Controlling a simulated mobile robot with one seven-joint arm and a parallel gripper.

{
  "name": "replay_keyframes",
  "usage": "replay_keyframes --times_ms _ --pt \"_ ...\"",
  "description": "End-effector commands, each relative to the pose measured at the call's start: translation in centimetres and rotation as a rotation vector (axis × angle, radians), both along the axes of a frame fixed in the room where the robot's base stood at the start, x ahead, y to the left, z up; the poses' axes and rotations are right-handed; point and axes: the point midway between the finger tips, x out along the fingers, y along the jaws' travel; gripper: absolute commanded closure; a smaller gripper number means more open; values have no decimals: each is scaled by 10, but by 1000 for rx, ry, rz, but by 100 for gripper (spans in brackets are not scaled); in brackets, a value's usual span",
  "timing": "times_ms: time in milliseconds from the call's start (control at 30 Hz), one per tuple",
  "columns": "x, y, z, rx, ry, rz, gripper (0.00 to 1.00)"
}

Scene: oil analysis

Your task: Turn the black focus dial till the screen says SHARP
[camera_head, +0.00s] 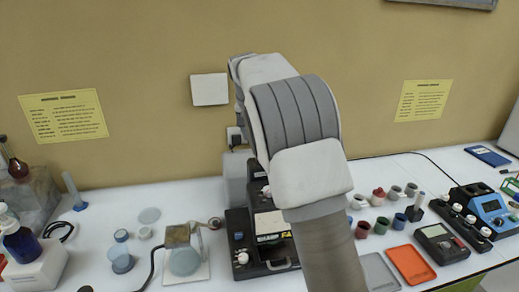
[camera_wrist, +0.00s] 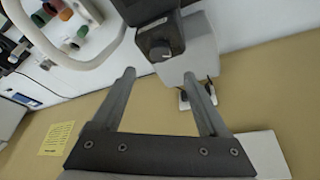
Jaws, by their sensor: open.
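In the wrist view my gripper (camera_wrist: 160,75) is open, its two fingers spread and nothing between them. A round dark dial (camera_wrist: 160,50) on a dark block shows just beyond the fingertips, roughly between them; I cannot tell if either finger touches it. A grey housing (camera_wrist: 199,48) stands beside the block. In the head view the black instrument (camera_head: 237,222) stands on the bench, partly covered by my arm, with light knobs on its left. Its pale panel (camera_head: 270,223) carries lettering too small to read. My gripper and the dial are hidden behind my arm there.
Left of the instrument is a small stand (camera_head: 184,262) with a beaker. To the right are several coloured cups, an orange tray (camera_head: 411,265), a grey tray (camera_head: 379,272) and a blue-fronted device (camera_head: 490,208). In the wrist view a pale curved tube (camera_wrist: 75,62) lies left of the fingers.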

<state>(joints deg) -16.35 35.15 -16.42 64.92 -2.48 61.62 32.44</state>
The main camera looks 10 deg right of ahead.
Motion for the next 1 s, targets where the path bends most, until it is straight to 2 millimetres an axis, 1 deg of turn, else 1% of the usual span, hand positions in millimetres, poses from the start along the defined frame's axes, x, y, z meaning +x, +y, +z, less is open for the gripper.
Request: replay_keyframes --times_ms 33,100,200,333,500,867,967,1000 --pt "-4 3 13 1 -5 1 23" --pt "-10 6 28 1 -5 1 23" --pt "-17 9 47 0 -2 1 23" --pt "-23 12 64 0 -2 0 23" --pt "-27 14 75 -1 -1 1 23" --pt "-29 14 76 0 0 1 23" --pt "-36 9 81 8 -1 5 23" --pt "-41 6 84 13 0 11 23"
